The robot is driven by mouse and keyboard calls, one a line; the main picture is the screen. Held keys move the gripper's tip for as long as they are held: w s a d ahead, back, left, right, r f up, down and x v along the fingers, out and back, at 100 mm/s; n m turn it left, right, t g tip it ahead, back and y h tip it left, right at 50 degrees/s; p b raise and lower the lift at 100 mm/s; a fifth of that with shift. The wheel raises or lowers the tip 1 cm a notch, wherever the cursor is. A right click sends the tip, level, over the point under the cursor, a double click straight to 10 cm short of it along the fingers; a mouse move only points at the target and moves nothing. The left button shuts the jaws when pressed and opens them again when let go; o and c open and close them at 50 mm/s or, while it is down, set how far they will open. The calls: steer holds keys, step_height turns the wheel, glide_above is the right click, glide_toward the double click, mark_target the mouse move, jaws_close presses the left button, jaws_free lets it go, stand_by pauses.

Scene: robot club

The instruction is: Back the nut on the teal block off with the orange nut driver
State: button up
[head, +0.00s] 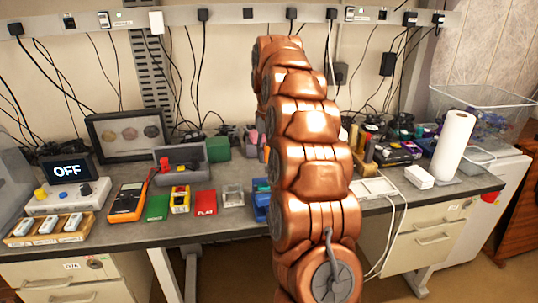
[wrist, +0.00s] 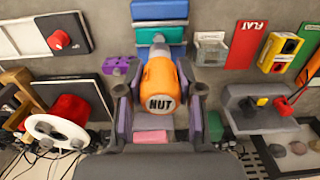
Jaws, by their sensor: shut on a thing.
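In the wrist view my gripper (wrist: 160,88) is shut on the orange nut driver (wrist: 158,76), one finger on each side of its handle. The handle's end, lettered NUT, faces the camera. The driver's far end points toward the teal block (wrist: 150,36), which sits by a blue piece (wrist: 160,10). The handle hides the driver's tip and the nut, so I cannot tell whether they touch. In the head view my arm hides the gripper and the driver; only a blue edge (head: 261,207) shows beside the arm.
A clear box (head: 233,195), a red FLAT card (head: 205,203), a yellow box (head: 180,199) and a multimeter (head: 127,203) stand left of my arm.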

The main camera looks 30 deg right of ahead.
steer(key=shift+r+p, duration=0.6)
steer(key=shift+r, duration=0.75)
